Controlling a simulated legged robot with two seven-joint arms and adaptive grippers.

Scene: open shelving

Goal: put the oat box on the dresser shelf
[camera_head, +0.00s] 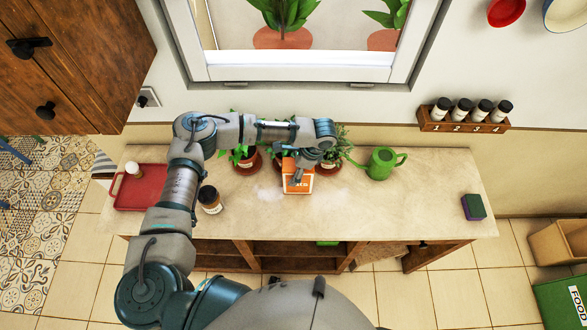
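The oat box, as far as I can tell, is the orange and white box (304,186) on the pale top of the dresser (370,215), in front of the potted plants. My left arm reaches over from the left, and its gripper (296,179) is right at the box, overlapping it in the picture. The fingers are small and dark, so I cannot tell whether they are open or closed on the box. Open wooden shelf compartments (285,249) show below the dresser top, partly hidden by my body. My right gripper is not in view.
Potted plants (245,158) and a green watering can (381,163) stand along the back. A red tray (136,194) and a dark-lidded jar (210,200) are at the left. A green and purple block (473,207) lies far right. The right front of the top is clear.

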